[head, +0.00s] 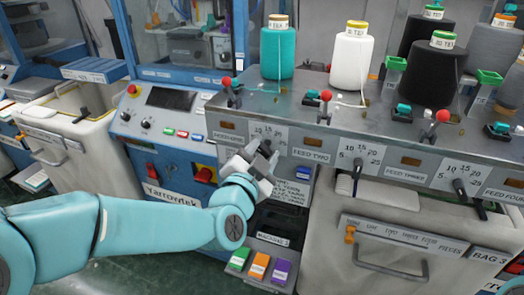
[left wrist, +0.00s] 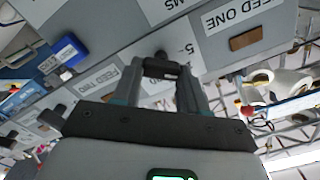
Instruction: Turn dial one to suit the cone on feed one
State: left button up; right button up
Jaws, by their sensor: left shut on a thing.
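The teal cone (head: 278,54) stands on the feed one spot at the left of the grey machine top, with a small label on its upper part too small to read surely. Below it, the FEED ONE plate (left wrist: 230,14) shows in the left wrist view beside dial one's scale. My left gripper (head: 266,154) is at the front panel, over dial one. In the left wrist view its fingers (left wrist: 160,72) are closed around the dark knob of dial one (left wrist: 160,57). A "5" mark shows beside the fingers. The knob's pointer and most of the scale are hidden. My right gripper is out of view.
A white cone (head: 351,58) and black cones (head: 434,75) stand further right. Dial two (head: 357,166) and dial three (head: 460,188) are on the same panel. Red-knobbed levers (head: 325,96) stick up along the front edge. A blue control console (head: 165,125) is at left.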

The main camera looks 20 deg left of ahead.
pick_arm(q)
jog(key=shift+f+m, duration=0.1)
jog(key=shift+m, duration=1)
jog(key=o, duration=1.1)
jog(key=shift+c, duration=0.2)
jog(key=shift+s, duration=0.1)
jog(key=s+b, duration=0.6)
jog(key=s, duration=1)
jog(key=shift+a+b, duration=0.25)
jog(key=shift+b, duration=0.05)
